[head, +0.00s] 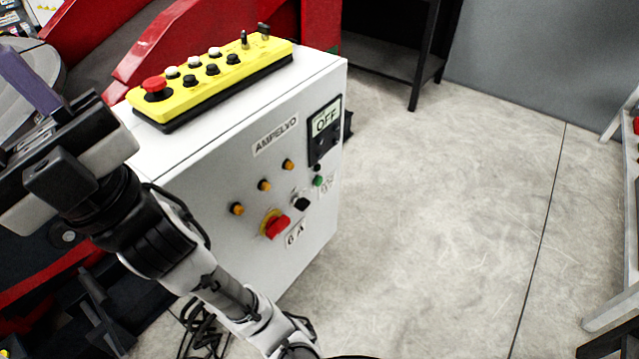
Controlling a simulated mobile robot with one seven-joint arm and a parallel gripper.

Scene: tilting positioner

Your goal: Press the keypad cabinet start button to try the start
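The white cabinet (225,165), labelled AMPELVO, stands in the middle of the head view. Its front face has a dark panel with a display (326,117) reading OFF. Below the panel is a small green button (319,181), with a small black one just above it. A black knob (300,203), a red rotary switch on yellow (275,224) and 3 amber lamps (264,185) are also on the face. My gripper (42,150) is at the far left, left of the cabinet and well away from the green button. Its finger gap does not show clearly.
A yellow control box (215,82) with a red mushroom button, several black and white buttons and two small switches lies on the cabinet top. Red machinery (190,40) stands behind. Cables (203,330) lie below the cabinet. The concrete floor (440,200) on the right is clear.

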